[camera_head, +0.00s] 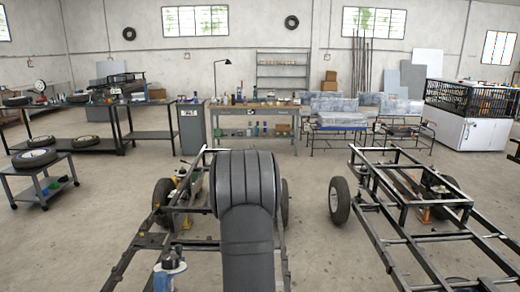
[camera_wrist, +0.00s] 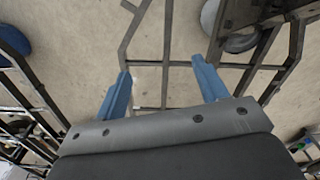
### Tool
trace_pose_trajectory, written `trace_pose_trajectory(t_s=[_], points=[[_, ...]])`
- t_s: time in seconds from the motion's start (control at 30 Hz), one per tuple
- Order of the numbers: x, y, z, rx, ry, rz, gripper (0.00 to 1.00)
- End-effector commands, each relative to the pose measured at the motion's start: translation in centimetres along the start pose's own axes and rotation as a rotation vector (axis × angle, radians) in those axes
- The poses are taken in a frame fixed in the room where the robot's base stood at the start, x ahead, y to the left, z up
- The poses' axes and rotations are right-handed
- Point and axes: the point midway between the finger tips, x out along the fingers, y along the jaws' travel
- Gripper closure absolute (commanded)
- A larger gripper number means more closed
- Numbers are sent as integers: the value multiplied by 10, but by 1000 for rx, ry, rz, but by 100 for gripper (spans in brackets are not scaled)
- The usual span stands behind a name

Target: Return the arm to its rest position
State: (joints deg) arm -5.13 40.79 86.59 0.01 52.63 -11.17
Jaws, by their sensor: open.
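My gripper (camera_wrist: 160,88) shows in the wrist view with two blue fingers spread wide apart. Nothing is between them, only bare floor and dark frame rails behind. In the head view my own arm fills the middle, and my gripper cannot be made out there. The arm stands over a dark metal vehicle chassis (camera_head: 126,268), hiding its middle. An orange part (camera_head: 186,222) shows on that chassis, left of the arm.
A second chassis (camera_head: 430,236) with a wheel (camera_head: 340,200) lies to the right. A workbench (camera_head: 255,111) stands behind. Bare floor (camera_head: 312,230) lies between the two chassis.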

Motion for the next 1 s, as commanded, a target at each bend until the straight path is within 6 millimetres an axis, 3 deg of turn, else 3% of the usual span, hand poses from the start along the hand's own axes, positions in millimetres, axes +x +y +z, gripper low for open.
trace_pose_trajectory(t_s=[0.2,0.4,1.0], points=[[30,12,23,91,-2,0,34],[44,17,35,139,-1,0,34],[47,18,38,151,0,0,30]])
